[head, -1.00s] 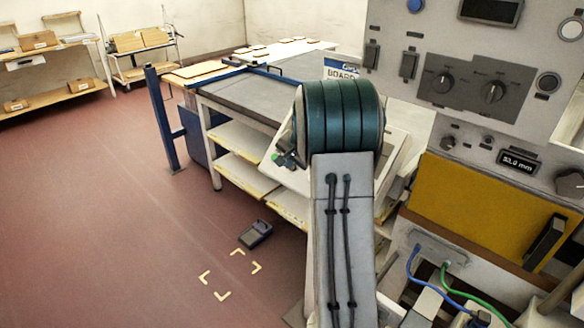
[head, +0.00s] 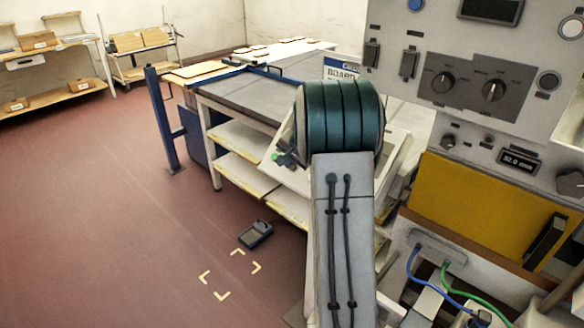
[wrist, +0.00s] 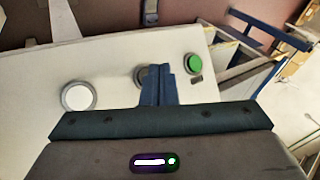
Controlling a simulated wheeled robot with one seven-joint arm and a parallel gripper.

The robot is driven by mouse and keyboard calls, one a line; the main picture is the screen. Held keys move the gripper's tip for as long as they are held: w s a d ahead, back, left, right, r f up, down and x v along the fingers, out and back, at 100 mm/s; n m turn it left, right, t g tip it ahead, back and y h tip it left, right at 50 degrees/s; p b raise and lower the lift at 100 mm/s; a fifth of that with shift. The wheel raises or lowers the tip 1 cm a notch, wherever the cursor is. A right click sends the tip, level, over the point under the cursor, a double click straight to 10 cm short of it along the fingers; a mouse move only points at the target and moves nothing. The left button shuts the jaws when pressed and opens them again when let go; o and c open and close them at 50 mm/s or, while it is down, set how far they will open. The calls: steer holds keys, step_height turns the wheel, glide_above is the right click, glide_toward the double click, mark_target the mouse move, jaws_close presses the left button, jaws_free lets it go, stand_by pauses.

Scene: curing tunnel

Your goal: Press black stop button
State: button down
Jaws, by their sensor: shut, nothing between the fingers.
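In the wrist view, a pale sloped panel (wrist: 115,62) carries a white button (wrist: 78,96) at the left and a green button (wrist: 194,63) at the right. Between them is a round button with a grey rim (wrist: 140,76), mostly hidden behind my fingertips; its dark face barely shows. My gripper (wrist: 160,72) is shut and empty, its fingertips over that middle button. I cannot tell whether they touch it. In the head view, my arm covers most of the sloped panel (head: 397,135), and the fingertips cannot be made out clearly.
A large grey control cabinet (head: 465,45) with knobs and a display stands at the right, above a yellow panel (head: 480,195). A grey-topped table (head: 250,95) and a blue post (head: 160,120) stand behind. A handheld device (head: 256,233) lies on the otherwise open floor at left.

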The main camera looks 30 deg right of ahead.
steer(key=shift+d+f, duration=0.2)
steer(key=shift+f, duration=0.05)
steer(key=shift+w+d+f+b, duration=0.15)
steer(key=shift+d+f+b, duration=0.15)
steer(key=shift+b, duration=0.2)
stand_by(0.4)
steer(key=shift+a+r, duration=0.15)
steer(key=shift+s+a+r, duration=0.2)
steer(key=shift+a+r, duration=0.2)
steer(key=shift+r, duration=0.05)
stand_by(0.4)
steer(key=shift+s+a+r+p, duration=0.15)
steer(key=shift+a+r+p, duration=0.35)
steer(key=shift+r+p, duration=0.15)
steer(key=shift+s+a+r+p, duration=0.25)
steer(key=shift+a+r+p, duration=0.1)
steer(key=shift+a+r, duration=0.25)
steer(key=shift+s+a+r+p, duration=0.2)
steer(key=shift+a+r+p, duration=0.15)
steer(key=shift+a+r, duration=0.2)
